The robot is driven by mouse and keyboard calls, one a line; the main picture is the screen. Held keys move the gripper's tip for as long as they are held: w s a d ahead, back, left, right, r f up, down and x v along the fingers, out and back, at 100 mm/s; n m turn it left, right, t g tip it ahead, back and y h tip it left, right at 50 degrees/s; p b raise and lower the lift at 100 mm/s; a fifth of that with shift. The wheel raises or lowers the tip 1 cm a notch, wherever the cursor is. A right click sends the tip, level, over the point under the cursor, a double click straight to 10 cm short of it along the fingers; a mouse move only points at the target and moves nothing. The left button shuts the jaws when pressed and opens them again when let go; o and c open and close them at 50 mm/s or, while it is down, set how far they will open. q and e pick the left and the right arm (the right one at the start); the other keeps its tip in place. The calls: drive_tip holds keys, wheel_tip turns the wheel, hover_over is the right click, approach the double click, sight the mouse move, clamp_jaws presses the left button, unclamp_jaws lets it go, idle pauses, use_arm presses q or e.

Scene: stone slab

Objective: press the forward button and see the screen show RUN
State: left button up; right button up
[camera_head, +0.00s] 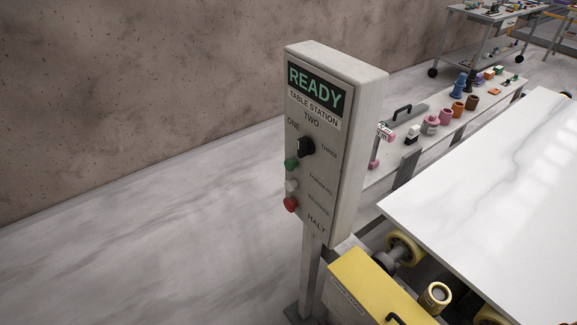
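The control station (362,140) is a light grey box on a post, left of the stone slab. Its screen (315,87) reads READY in green, above a TABLE STATION label. Below is a black selector knob (306,147) among the marks ONE, TWO and THREE. Under it are a green button (291,165), a whitish button (291,186) and a red button (290,204). The small labels beside the green and whitish buttons are hard to read; the lowest label reads HALT. Neither of my grippers is in view.
A white stone slab (500,190) fills the right side, with yellow rollers (404,248) and a yellow housing (365,285) at its near edge. Behind it is a shelf with several small coloured items. Open floor (150,230) lies left of the station, before a brown wall.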

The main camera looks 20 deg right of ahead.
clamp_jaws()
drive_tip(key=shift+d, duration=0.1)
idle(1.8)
